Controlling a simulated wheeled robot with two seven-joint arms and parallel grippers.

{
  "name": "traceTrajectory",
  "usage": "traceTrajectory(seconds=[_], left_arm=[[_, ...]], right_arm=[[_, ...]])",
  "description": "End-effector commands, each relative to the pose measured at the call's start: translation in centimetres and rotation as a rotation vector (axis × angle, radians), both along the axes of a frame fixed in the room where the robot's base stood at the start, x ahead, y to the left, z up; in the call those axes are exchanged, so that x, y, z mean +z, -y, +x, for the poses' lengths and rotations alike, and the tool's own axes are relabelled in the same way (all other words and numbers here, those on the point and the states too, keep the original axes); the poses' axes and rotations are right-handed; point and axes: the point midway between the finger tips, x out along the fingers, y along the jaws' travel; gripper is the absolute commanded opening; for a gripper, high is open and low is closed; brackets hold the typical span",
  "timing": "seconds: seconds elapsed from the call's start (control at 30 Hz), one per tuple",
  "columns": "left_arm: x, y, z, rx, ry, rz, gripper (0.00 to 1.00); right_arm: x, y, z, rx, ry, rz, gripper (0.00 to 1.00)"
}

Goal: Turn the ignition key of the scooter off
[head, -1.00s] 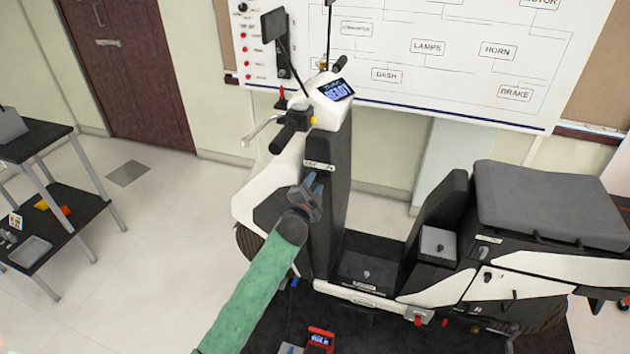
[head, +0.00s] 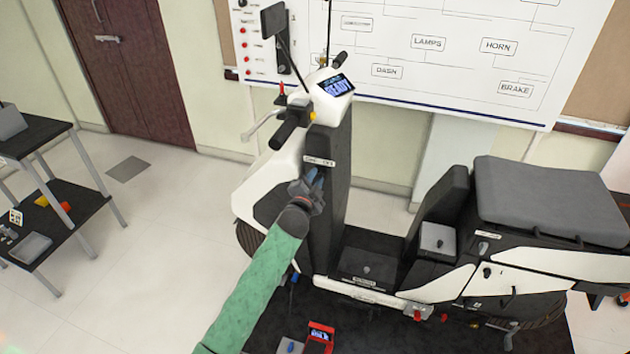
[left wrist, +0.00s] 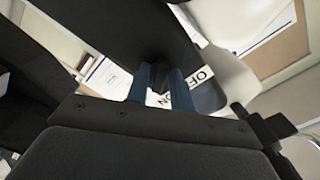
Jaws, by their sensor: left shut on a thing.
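The white and black scooter (head: 265,195) stands in the middle of the head view. A small white label (head: 319,161) is on its dark front panel, above my left gripper (head: 318,180). In the left wrist view my gripper's blue fingers (left wrist: 161,85) are shut on a small dark piece, the ignition key (left wrist: 158,74), at the panel. The white label (left wrist: 193,92) beside the fingers reads OFF and ON. The key's exact angle is hard to tell, and the gripper hides it in the head view. The dash display (head: 336,86) is lit; its text is too small to read. My right gripper is out of view.
The handlebar grip (head: 290,130) and brake lever (head: 262,125) stick out above my left arm. The scooter's seat (head: 548,200) is at the right. A dark shelf cart (head: 60,215) stands at the left, with clear floor between.

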Motion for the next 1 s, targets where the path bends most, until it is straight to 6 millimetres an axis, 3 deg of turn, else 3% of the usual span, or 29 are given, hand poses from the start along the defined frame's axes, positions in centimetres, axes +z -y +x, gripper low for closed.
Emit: traceTrajectory(seconds=[0.5,1.0], left_arm=[[-0.3,0.1,-0.1,0.000,-0.134,-0.411,0.01],[-0.2,0.1,-0.1,0.000,-0.261,-0.799,0.01]], right_arm=[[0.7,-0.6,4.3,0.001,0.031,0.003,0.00],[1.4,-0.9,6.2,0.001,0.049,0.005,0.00]])
